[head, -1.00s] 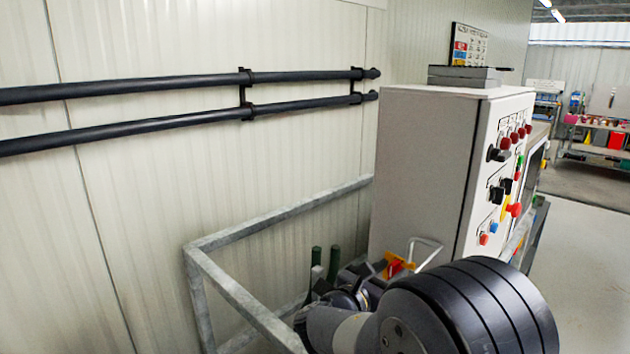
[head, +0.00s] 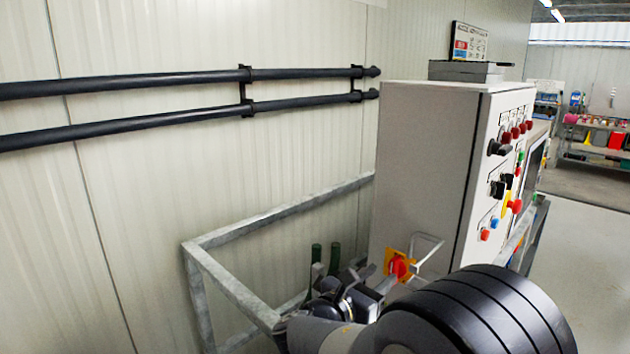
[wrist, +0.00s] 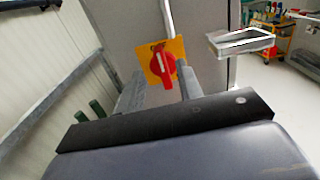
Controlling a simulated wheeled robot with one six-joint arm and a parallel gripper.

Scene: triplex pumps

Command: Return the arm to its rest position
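My gripper (wrist: 159,73) shows in the wrist view with its two grey fingers apart and nothing held between them. Beyond the fingertips is a red rotary switch (wrist: 163,66) on a yellow plate, on the side of a grey cabinet. Its handle points roughly up and down in that view. In the head view the switch (head: 398,267) also shows, low on the cabinet (head: 420,170). There my dark, rounded arm link fills the bottom right, and my wrist and gripper reach out to its left, in front of the switch and partly hidden.
A grey metal rail frame (head: 225,285) stands left of my arm, with two green posts (head: 334,258) inside it. Black pipes (head: 150,122) run along the wall. A wire-edged tray (wrist: 240,42) juts out right of the switch. Open floor (head: 585,260) lies at right.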

